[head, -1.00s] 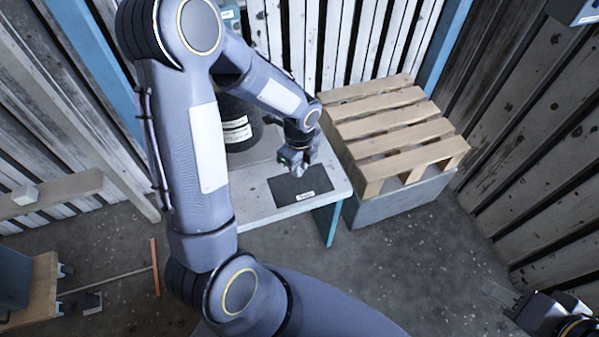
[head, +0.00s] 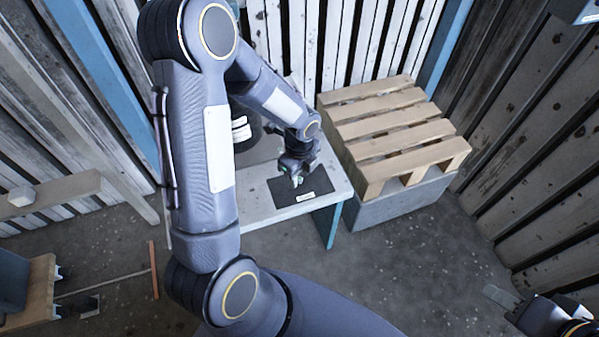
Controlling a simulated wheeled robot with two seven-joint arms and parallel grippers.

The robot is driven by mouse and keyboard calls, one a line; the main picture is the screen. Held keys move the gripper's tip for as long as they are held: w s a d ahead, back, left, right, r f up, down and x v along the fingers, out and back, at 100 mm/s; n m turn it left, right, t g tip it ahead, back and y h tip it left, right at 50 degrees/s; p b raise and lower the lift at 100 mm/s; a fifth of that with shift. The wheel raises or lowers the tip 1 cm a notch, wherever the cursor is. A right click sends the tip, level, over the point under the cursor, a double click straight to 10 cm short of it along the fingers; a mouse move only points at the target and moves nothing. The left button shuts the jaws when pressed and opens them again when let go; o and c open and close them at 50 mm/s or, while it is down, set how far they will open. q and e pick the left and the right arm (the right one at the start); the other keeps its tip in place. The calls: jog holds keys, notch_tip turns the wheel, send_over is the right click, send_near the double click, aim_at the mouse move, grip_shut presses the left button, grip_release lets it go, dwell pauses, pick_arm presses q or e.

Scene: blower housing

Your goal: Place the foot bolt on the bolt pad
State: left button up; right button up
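A dark pad with a white label (head: 318,187), which looks like the bolt pad, lies on the pale table. My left gripper (head: 296,181) points down over the left part of this pad. The view is too small to show whether its fingers are apart, whether they touch the pad, or whether they hold anything. I cannot make out the foot bolt; it may be hidden at the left gripper. My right gripper (head: 500,298) is low at the right edge, over the floor and far from the table. Its finger opening is unclear.
A wooden pallet (head: 392,128) on a grey block (head: 405,199) stands right beside the table (head: 256,206). A dark round container (head: 246,133) stands behind my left arm, partly hidden. Slatted walls close in the back and right.

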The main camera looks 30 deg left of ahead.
aim_at(299, 178)
pick_arm(q)
jog(key=shift+r, duration=0.1)
jog(key=shift+r, duration=0.3)
notch_tip(299, 178, up, 11)
jog(key=p, duration=0.4)
jog(key=s+d+r+n+t+h, duration=0.2)
jog(key=s+r+n, duration=0.4)
jog(key=n, duration=0.5)
jog(key=s+d+r+n+t+h, duration=0.1)
jog(key=s+d+r+n+t, duration=0.1)
jog(key=s+r+n, duration=0.5)
jog(key=shift+s+n+t+h, duration=0.4)
jog(key=shift+s+n+t, duration=0.4)
jog(key=shift+s+n, duration=1.25)
jog(key=shift+d, duration=0.1)
